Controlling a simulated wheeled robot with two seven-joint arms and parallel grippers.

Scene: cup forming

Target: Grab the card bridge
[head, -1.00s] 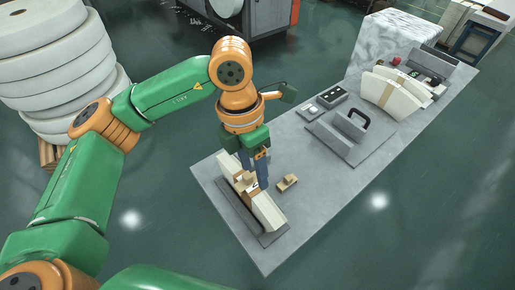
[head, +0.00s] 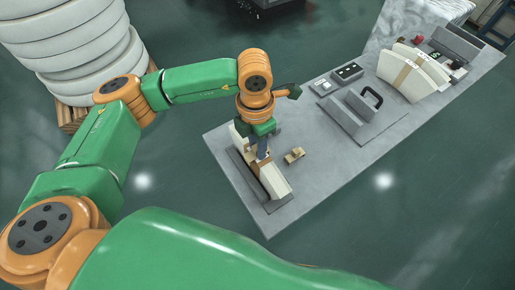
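A stack of white card blanks (head: 273,181) stands in a grey holder (head: 247,177) at the near left end of the table. A small tan card piece, which may be the card bridge (head: 257,165), sits over the stack, partly hidden by my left gripper. My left gripper (head: 262,155) points down at the stack. Its blue-grey fingers overlap the tan piece in the picture; I cannot tell if they touch it or how far apart they are. A second small tan piece (head: 294,155) lies on the table just right of the gripper. My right gripper is out of view.
On the grey table (head: 320,170) stand a grey fixture with a black handle (head: 372,97), a black button box (head: 348,72) and another banded white stack (head: 418,72). White rolls (head: 75,50) are piled on a pallet at the upper left.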

